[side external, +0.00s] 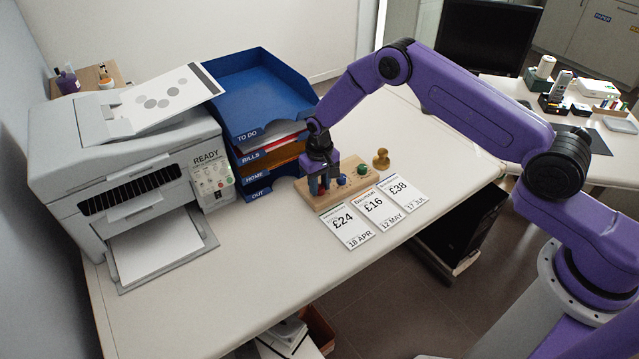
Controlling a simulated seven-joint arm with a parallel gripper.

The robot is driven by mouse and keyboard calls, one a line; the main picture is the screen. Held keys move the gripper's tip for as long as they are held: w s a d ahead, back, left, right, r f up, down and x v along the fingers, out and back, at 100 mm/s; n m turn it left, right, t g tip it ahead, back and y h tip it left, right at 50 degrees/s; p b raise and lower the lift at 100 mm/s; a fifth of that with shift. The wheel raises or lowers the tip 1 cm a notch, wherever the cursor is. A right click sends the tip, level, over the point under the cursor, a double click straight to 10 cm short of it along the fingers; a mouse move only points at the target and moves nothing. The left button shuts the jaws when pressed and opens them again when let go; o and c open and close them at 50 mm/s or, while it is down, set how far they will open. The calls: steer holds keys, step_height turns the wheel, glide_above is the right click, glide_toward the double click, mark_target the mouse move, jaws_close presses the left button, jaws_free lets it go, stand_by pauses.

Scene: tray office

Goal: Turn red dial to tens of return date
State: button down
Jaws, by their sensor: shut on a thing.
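A wooden board (352,191) lies on the desk in front of the blue tray stack, with dials on it in a row. The dial's setting cannot be read. Three cards lie in front of the board: £24, 18 APR (347,228); £16, 12 MAY (378,207); £38, 17 JUL (402,190).
The blue tray stack (262,95), labelled TO DO, BILLS, HOME and OUT, rises close on the left of my gripper. A printer (130,160) stands further left. The front of the desk is clear.

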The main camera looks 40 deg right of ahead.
mark_target(320, 187)
steer(key=c, duration=0.8)
jaws_free()
step_height(320, 187, up, 18)
steer(key=shift+f, duration=0.25)
